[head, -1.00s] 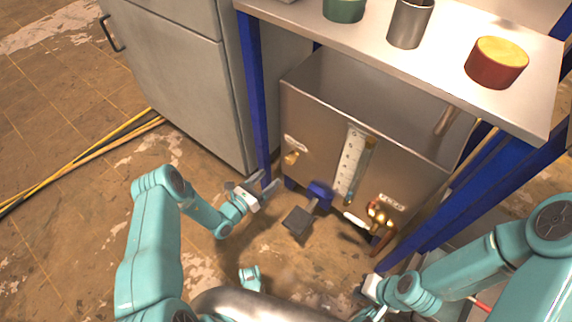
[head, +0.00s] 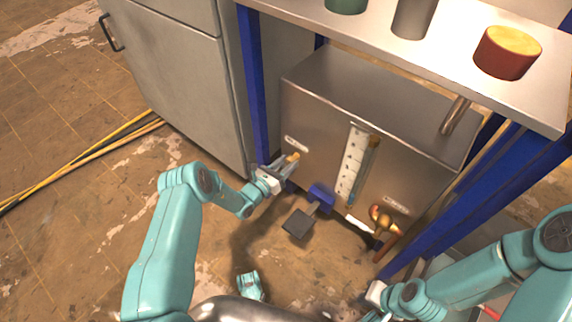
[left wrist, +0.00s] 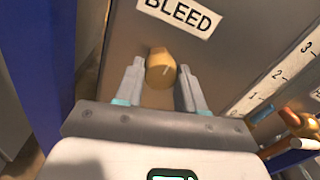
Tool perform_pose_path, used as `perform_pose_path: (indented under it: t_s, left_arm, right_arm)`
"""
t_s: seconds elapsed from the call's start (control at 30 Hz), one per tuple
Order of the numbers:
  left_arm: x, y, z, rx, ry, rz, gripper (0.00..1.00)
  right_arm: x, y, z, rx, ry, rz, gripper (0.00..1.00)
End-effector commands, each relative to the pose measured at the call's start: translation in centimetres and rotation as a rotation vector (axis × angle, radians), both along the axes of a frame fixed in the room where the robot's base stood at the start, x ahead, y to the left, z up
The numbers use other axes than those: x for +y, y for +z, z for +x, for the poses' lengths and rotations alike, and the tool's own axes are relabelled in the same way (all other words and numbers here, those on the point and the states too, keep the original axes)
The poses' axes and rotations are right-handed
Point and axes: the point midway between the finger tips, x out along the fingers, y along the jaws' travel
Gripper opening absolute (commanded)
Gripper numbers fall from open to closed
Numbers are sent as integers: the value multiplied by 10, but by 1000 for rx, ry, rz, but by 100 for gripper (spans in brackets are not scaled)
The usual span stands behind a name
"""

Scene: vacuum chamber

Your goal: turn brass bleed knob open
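The brass bleed knob (left wrist: 160,68) sticks out of the steel tank's front below a white BLEED label (left wrist: 180,14) in the left wrist view. In the head view the knob (head: 294,157) shows small at the tank's left side. My left gripper (left wrist: 161,75) is open, with one finger on each side of the knob and narrow gaps beside it. In the head view this gripper (head: 284,165) reaches the knob from the lower left. My right gripper (head: 374,294) is low at the right, away from the knob, and its fingers are not clear.
The tank (head: 320,105) stands under a steel shelf (head: 440,55) on blue legs. A level gauge (head: 354,160), a blue pedal-like part (head: 320,194) and brass fittings (head: 384,220) are right of the knob. A grey cabinet (head: 185,75) is at left.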

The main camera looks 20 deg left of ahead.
Motion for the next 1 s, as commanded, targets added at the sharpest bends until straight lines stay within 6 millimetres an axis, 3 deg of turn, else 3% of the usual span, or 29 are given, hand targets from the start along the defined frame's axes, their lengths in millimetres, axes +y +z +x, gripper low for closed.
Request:
perform_pose_path:
  t_s: [0.47, 1.0]
  left_arm:
    - [-1, 0, -1, -30, -3, 83, 9]
    - [-1, 2, -1, -189, -2, 525, 9]
  right_arm:
    - [0, 3, -1, 2, 2, 1, 0]
    - [3, 16, -4, 7, 12, 3, 0]
